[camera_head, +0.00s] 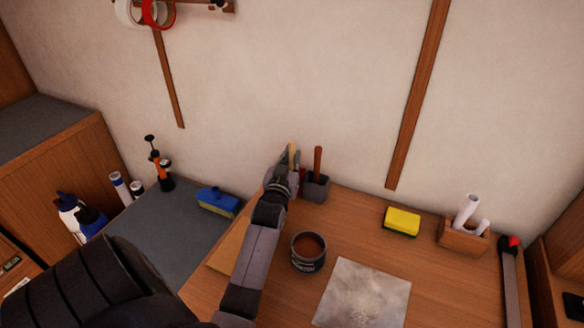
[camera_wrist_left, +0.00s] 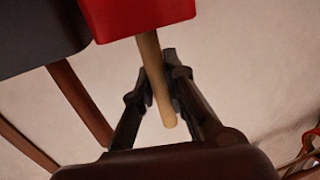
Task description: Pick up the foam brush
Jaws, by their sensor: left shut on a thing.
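The foam brush shows as a pale wooden handle (camera_wrist_left: 152,65) in the left wrist view, running into a red block-shaped part (camera_wrist_left: 135,14). I cannot tell whether that part is its head or a holder around it. My left gripper (camera_wrist_left: 160,90) is shut on the handle, one finger on each side. In the head view the handle's top (camera_head: 292,152) stands above my left gripper (camera_head: 286,164), at the back of the bench by the wall. My gripper hides most of the brush there. My right gripper is not in view.
A dark block-shaped holder (camera_head: 315,189) with a brown handle stands close to the right of my left gripper. An open can (camera_head: 308,252) stands in front, beside my forearm. A yellow sponge (camera_head: 401,221), wooden holder (camera_head: 463,237) and grey sheet (camera_head: 362,294) lie further right.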

